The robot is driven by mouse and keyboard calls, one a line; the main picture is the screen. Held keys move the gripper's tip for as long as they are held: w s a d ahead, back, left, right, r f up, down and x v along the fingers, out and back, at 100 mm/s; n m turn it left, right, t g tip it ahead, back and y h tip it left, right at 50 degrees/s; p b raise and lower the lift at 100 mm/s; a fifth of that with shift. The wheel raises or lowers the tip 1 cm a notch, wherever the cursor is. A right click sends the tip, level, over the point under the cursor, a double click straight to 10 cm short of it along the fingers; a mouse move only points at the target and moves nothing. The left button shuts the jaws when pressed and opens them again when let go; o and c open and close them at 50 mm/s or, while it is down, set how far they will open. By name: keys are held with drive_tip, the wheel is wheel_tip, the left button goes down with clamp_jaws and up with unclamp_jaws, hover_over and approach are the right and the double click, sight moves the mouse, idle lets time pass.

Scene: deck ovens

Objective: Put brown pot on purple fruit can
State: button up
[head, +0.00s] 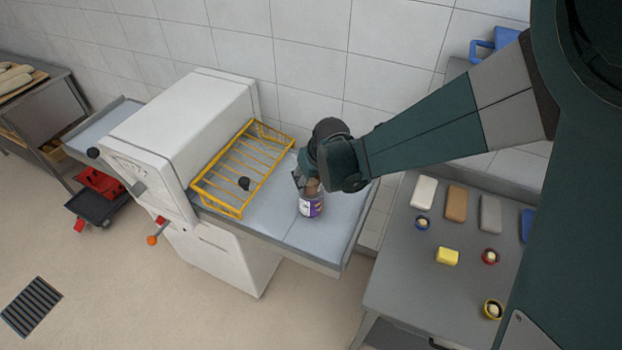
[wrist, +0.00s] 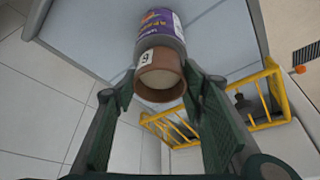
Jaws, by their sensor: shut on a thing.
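The brown pot (wrist: 160,78) is between the fingers of my gripper (wrist: 158,84), which is shut on it. In the wrist view its open mouth faces the camera. The purple fruit can (wrist: 163,22) shows right behind the pot, with a purple and white label. In the head view the can (head: 311,207) stands upright on the grey-blue shelf of the white machine. The brown pot (head: 313,187) shows directly above the can's top, partly covered by my gripper (head: 308,183). I cannot tell whether pot and can touch.
A yellow wire rack (head: 215,205) stands on the shelf left of the can, by the white machine (head: 180,120). A grey table (head: 410,275) with several blocks and small bowls is at the right. The shelf right of the can is clear.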

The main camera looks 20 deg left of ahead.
drive_tip(key=shift+f, duration=0.2)
drive_tip(key=o, duration=1)
drive_tip(key=shift+r, duration=0.25)
drive_tip(key=shift+v, duration=5.95)
drive_tip(key=shift+d, duration=0.1)
